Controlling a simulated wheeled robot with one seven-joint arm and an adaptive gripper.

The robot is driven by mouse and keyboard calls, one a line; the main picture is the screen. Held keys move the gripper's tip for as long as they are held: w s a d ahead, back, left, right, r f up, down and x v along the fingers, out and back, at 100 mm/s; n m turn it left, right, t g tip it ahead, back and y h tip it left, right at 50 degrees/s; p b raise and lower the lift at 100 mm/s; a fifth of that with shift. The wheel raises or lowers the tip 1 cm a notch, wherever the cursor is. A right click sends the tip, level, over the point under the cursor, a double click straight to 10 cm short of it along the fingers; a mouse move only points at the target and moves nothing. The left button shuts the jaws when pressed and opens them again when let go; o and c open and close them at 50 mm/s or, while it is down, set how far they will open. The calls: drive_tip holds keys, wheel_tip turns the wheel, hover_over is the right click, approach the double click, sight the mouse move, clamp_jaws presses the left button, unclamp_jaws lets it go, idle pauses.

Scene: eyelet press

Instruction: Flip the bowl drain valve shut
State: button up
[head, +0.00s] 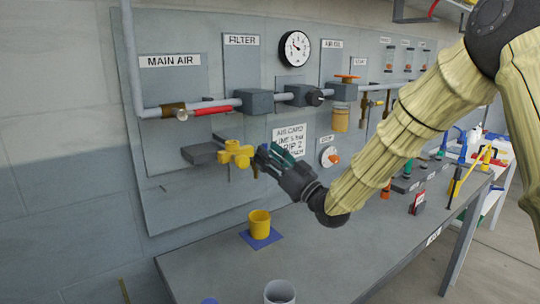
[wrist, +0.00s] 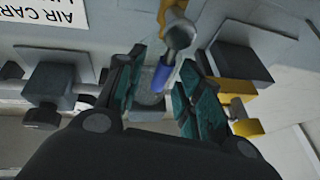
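In the wrist view, a small metal valve with a blue-tipped lever (wrist: 164,72) sits below a brass fitting. It looks like the bowl drain valve, but no label on it is readable. My gripper (wrist: 158,95) is open, with its teal-padded fingers on either side of the blue tip. A gap shows on both sides, so the lever does not look gripped. In the head view, my gripper (head: 265,160) is in front of the panel, just right of a yellow fitting (head: 236,153). The blue lever cannot be made out there.
The air line with the filter block (head: 253,101) and a red lever (head: 212,109) runs above my gripper. A grey block (head: 200,153) juts out at left. Below, the bench (head: 320,240) carries a yellow cup (head: 260,223) and a white cup (head: 280,292).

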drive_tip(key=shift+s+r, duration=0.15)
drive_tip(key=shift+s, duration=0.05)
drive_tip(key=shift+c, duration=0.8)
drive_tip(key=shift+w, duration=0.1)
clamp_jaws()
drive_tip(key=w+d+f+m+t+h+b, duration=0.1)
drive_tip(key=m+h, duration=0.4)
drive_tip(key=m, duration=0.7)
drive_tip(key=w+d+f+m+t+h+b, duration=0.1)
drive_tip(key=f+m+h+b, duration=0.3)
drive_tip(key=m, duration=0.9)
drive_tip(key=shift+w+d+t+h+b, duration=0.15)
drive_tip(key=shift+d+t+h+b, duration=0.35)
drive_tip(key=shift+t+h, duration=0.55)
drive_tip(key=shift+d+f+h, duration=0.1)
drive_tip(key=shift+f+h, duration=0.05)
drive_tip(key=shift+h, duration=0.2)
